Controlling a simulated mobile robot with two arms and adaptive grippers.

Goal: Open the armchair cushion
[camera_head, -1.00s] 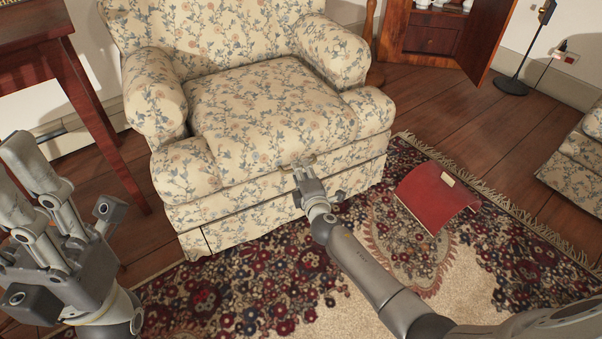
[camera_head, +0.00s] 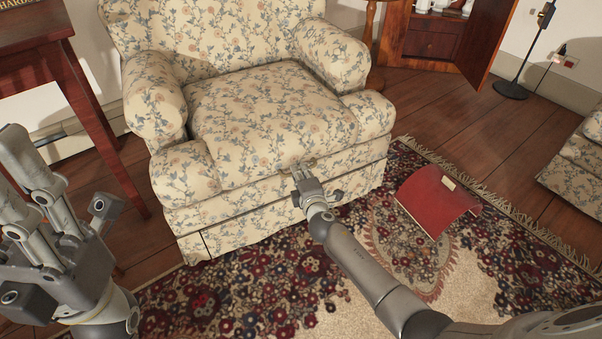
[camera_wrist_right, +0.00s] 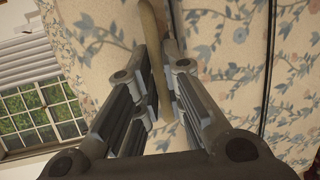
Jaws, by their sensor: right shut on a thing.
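The armchair (camera_head: 250,60) has cream fabric with blue and pink flowers, and its seat cushion (camera_head: 270,112) lies flat between the arms. My right gripper (camera_head: 302,170) is at the front edge of the cushion, just right of the middle. In the right wrist view my right gripper (camera_wrist_right: 163,75) has its fingers shut on a tan handle (camera_wrist_right: 154,55) that runs along the floral fabric (camera_wrist_right: 225,60). My left gripper (camera_head: 40,195) is at the left edge of the head view, away from the armchair, its fingers spread apart and empty.
A red curved object (camera_head: 437,201) rests on the patterned rug (camera_head: 370,300) right of my right arm. A dark red table (camera_head: 85,95) stands at left. A cabinet with an open door (camera_head: 485,40) and a lamp stand (camera_head: 512,88) are at back right. Another floral seat (camera_head: 580,160) is at the right edge.

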